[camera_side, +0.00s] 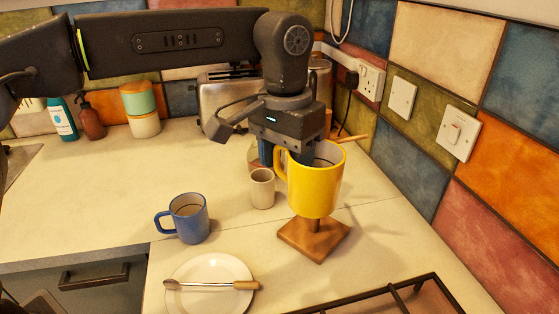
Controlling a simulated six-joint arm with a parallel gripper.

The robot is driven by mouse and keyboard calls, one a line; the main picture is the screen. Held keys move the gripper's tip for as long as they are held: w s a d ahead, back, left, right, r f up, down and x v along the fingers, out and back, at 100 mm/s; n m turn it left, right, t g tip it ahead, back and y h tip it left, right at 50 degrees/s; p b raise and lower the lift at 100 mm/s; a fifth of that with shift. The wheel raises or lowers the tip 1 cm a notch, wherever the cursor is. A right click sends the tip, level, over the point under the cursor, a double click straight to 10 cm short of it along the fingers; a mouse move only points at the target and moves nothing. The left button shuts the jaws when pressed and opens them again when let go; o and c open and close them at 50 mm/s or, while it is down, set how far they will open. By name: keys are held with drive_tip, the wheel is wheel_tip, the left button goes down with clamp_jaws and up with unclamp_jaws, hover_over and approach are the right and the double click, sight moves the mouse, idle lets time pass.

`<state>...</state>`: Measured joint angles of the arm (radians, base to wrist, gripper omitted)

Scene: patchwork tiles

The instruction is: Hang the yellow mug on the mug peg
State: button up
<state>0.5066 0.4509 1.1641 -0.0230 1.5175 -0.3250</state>
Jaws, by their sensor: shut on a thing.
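The yellow mug (316,188) is upright in front of my gripper (291,160), its handle on the left. My gripper points down and is shut on the mug at its left side, near the handle and rim; the fingertips are partly hidden by the mug. The mug peg's square wooden base (313,240) stands on the counter below the mug. A short piece of its post shows under the mug, and the mug hides the part above. A thin wooden stick (351,138) juts out behind the mug's rim on the right; I cannot tell whether it belongs to the peg.
A blue mug (190,219) and a small beige cup (262,188) stand to the left. A white plate (210,268) with a spoon lies in front. A dark hob grate (392,296) is at the front right. A toaster (222,101) and tiled walls stand behind.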

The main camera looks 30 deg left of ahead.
drive_tip(key=shift+w+d+f, duration=0.1)
drive_tip(key=shift+w+d, duration=0.1)
drive_tip(key=shift+w, duration=0.7)
drive_tip(key=shift+w+d+f, duration=0.1)
drive_tip(key=shift+w+d, duration=0.05)
drive_tip(key=shift+w, duration=0.75)
drive_tip(key=shift+w+d+f, duration=0.1)
drive_tip(key=shift+w+f, duration=0.25)
drive_tip(key=shift+w, duration=0.3)
drive_tip(key=t+y, duration=0.1)
drive_tip(key=y, duration=0.5)
drive_tip(key=shift+f, duration=0.2)
drive_tip(key=o, duration=1.3)
drive_tip(key=shift+o, duration=0.2)
drive_tip(key=shift+a, duration=0.2)
